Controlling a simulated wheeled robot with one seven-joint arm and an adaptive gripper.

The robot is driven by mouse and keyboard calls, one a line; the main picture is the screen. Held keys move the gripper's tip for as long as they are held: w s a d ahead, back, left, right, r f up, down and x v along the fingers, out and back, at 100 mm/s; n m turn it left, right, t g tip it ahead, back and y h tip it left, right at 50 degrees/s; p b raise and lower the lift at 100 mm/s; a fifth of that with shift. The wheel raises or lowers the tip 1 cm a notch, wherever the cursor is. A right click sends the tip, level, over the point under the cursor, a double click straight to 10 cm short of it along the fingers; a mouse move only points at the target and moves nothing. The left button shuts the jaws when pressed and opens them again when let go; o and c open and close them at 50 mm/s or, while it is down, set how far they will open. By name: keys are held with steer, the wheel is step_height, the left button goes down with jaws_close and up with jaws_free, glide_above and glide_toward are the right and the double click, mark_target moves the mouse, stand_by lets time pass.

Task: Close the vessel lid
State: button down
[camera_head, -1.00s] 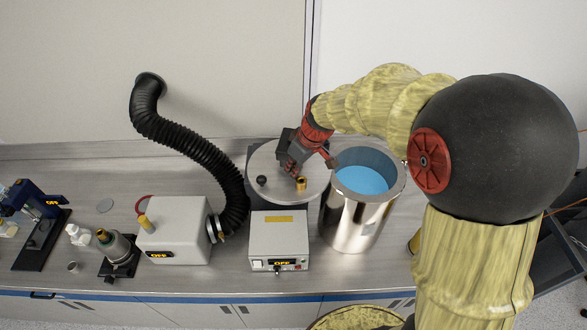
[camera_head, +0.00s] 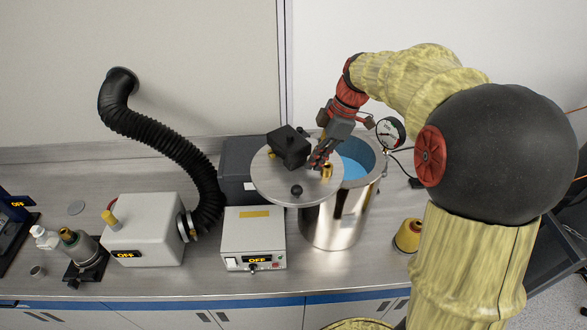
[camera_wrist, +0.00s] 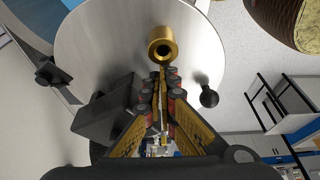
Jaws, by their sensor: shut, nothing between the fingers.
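The vessel (camera_head: 333,226) is a shiny steel cylinder with blue contents (camera_head: 353,167) showing through the right part of its mouth. The lid (camera_head: 290,187) is a round grey metal disc, overlapping the left part of the mouth and reaching out to the left. It carries a black block (camera_head: 289,147), a black knob (camera_head: 296,190) and a brass fitting (camera_head: 326,172). My gripper (camera_head: 318,160) is shut and empty, over the lid close to the brass fitting. In the wrist view, the shut fingers (camera_wrist: 163,90) point at the brass fitting (camera_wrist: 161,45); contact cannot be told.
A white control box (camera_head: 253,240) reading OFF stands left of the vessel, with a dark box (camera_head: 239,170) behind it. A larger white unit (camera_head: 143,235) with a black hose (camera_head: 170,135) is farther left. A pressure gauge (camera_head: 391,132) stands behind the vessel, right of my gripper.

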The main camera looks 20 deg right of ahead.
mark_target(338, 165)
steer(key=d+n, duration=0.2)
steer(key=d, duration=0.1)
steer(key=d+n+g, duration=0.1)
steer(key=d, duration=0.2)
steer(key=d+n, duration=0.2)
steer(key=d, duration=0.1)
steer(key=shift+w+d+n+g+p, duration=0.2)
steer(key=shift+w+n+g+p, duration=0.1)
steer(key=shift+w+g+p, duration=0.1)
steer(key=w+d+p, duration=0.2)
steer(key=w+d, duration=0.3)
steer(key=d, duration=0.3)
steer(key=shift+p, duration=0.4)
steer(key=shift+w+r, duration=0.1)
